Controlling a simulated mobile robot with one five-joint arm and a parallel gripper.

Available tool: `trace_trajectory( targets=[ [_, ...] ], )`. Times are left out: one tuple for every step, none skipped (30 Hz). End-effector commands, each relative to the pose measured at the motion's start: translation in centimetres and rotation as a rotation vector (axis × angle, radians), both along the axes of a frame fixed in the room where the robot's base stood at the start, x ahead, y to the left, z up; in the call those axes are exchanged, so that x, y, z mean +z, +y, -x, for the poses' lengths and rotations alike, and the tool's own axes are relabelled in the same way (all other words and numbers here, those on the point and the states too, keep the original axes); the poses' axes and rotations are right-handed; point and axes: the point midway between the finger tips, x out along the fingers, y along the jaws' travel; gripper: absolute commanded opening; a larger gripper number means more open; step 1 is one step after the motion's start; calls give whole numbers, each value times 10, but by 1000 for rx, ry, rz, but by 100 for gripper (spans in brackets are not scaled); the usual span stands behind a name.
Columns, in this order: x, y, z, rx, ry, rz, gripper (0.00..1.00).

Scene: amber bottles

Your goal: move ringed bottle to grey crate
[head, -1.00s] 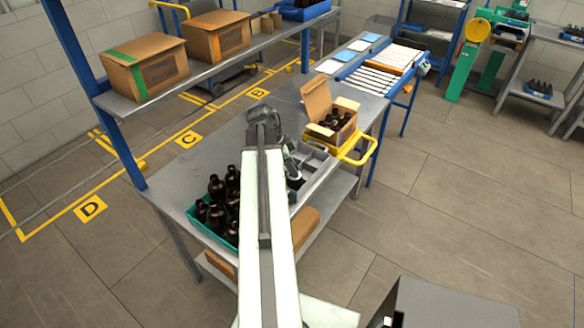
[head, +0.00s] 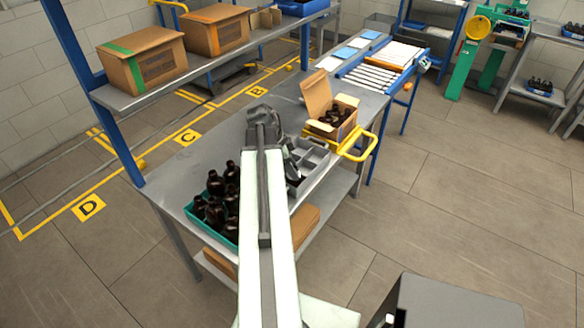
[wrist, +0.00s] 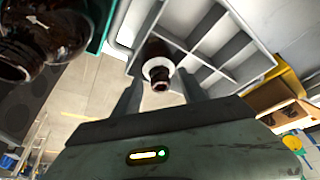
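The ringed bottle (wrist: 159,65) is dark, with a white ring around its neck, and its mouth faces the wrist camera. The bottle is at the near left end of the grey crate (wrist: 202,68), which has several compartments. I cannot tell whether its base rests on the crate floor. In the head view the grey crate (head: 318,153) is partly hidden by my arm, and my gripper (head: 291,170) is over its near end.
A teal crate (head: 226,238) of several dark bottles (head: 214,205) stands left of my arm. A cardboard box (head: 322,128) of bottles sits on a yellow-handled tray (head: 357,150) beyond the grey crate. The metal table (head: 180,190) is bare at the back left.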

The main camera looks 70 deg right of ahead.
Motion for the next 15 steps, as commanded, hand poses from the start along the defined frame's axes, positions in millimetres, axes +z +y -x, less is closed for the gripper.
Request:
trace_trajectory(
  targets=[
    [0,0,0,0,0,0,50],
    [0,0,0,0,0,0,50],
    [1,0,0,0,0,0,50],
    [3,0,-1,0,0,0,50],
    [5,1,-1,0,0,0,50],
    [8,1,-2,0,0,0,50],
    [12,2,-3,0,0,0,50],
    [16,2,-4,0,0,0,50],
    [22,3,-6,1,0,0,50],
    [27,4,-7,1,0,0,50],
    [33,5,-9,1,0,0,50],
    [40,7,-12,2,0,0,50],
    [46,8,-14,2,0,0,50],
    [52,9,-16,3,0,0,50],
    [59,11,-18,2,0,0,50]
  ],
)
